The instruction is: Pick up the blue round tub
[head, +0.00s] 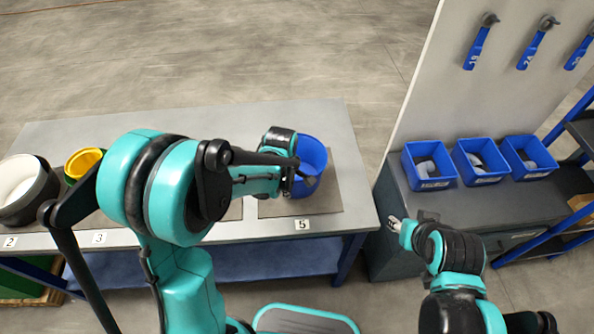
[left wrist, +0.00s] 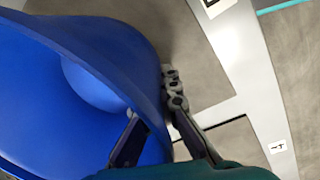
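The blue round tub (head: 313,154) stands on the grey mat in front of label 5 on the table, its mouth facing up. My left gripper (head: 297,184) is at its near left rim. In the left wrist view the tub (left wrist: 60,75) fills the left side. There the left gripper (left wrist: 153,120) straddles the tub's wall, one finger inside and one outside. The outer finger's grey pads lie close against the wall; whether the inner finger presses on it I cannot tell. My right gripper (head: 397,223) is away from the tub, near the side cabinet; its finger opening is unclear.
A dark round container with a white inside (head: 22,187) and a yellow tub (head: 84,162) stand at the table's left. Several blue square bins (head: 430,183) sit on the cabinet at right. Blue-handled tools (head: 478,45) hang on the panel above.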

